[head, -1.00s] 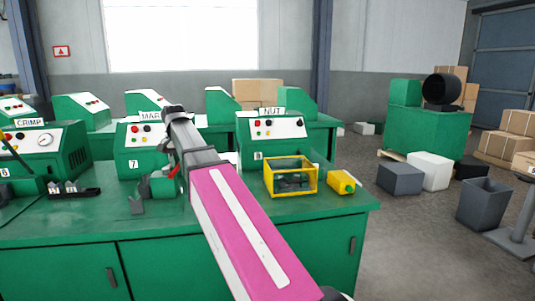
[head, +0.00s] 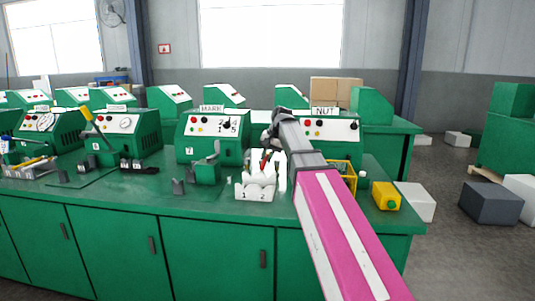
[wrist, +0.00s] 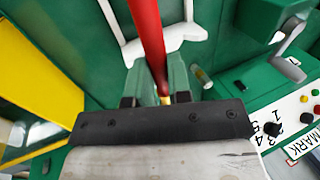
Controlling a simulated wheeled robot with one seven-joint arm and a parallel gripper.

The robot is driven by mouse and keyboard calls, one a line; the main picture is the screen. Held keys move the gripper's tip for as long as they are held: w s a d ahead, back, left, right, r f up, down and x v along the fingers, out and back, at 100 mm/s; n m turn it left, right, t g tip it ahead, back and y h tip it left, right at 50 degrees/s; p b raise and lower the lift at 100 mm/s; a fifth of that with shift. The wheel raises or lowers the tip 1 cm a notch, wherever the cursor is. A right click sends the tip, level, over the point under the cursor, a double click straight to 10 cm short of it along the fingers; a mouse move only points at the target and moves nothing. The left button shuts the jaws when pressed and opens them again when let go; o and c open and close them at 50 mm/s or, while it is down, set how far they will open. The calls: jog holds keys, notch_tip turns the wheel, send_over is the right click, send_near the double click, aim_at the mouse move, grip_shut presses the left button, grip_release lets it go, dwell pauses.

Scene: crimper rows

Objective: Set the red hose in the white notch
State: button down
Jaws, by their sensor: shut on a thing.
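A red hose (wrist: 150,40) runs up from between the fingers of my gripper (wrist: 157,92) in the wrist view. My gripper is shut on it, with a brass-coloured end showing at the jaws. In the head view my gripper (head: 267,148) is small and partly hidden, above the green bench near the white stand. The white notched stand (head: 255,192), marked 1 and 2, stands on the bench just left of my arm. In the wrist view a white forked piece (wrist: 185,25) lies beyond the hose. I cannot tell whether the hose touches it.
The marking machine (head: 212,140) stands behind and left of the stand, with a green clamp fixture (head: 207,172) in front. The nut machine (head: 340,130) is behind my arm.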

jog(key=shift+f, duration=4.3)
jog(key=c, duration=1)
grip_release()
jog(key=v, duration=1)
jog(key=shift+d+r, duration=0.15)
jog(key=shift+r, duration=0.2)
